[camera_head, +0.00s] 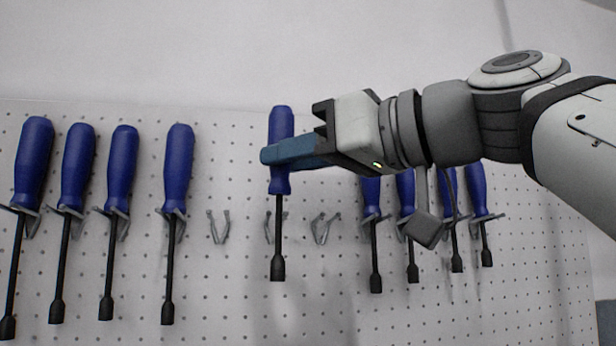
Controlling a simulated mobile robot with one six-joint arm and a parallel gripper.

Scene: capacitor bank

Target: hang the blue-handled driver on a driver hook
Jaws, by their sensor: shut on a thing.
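My gripper (275,153) comes in from the right and is shut on the handle of a blue-handled driver (280,121). The driver hangs upright from the jaws, its dark shaft pointing down to a black tip. Behind its shaft, just below the handle, is an empty driver hook (269,227), partly hidden by the shaft. The driver appears in front of this hook; I cannot tell whether they touch. Two more empty hooks show, a left one (218,228) and a right one (322,228).
Several blue-handled drivers hang on hooks to the left, the nearest one (178,166) beside the left empty hook. Several more hang to the right, the nearest one (371,196) under my wrist. The white pegboard (230,300) is clear below the empty hooks.

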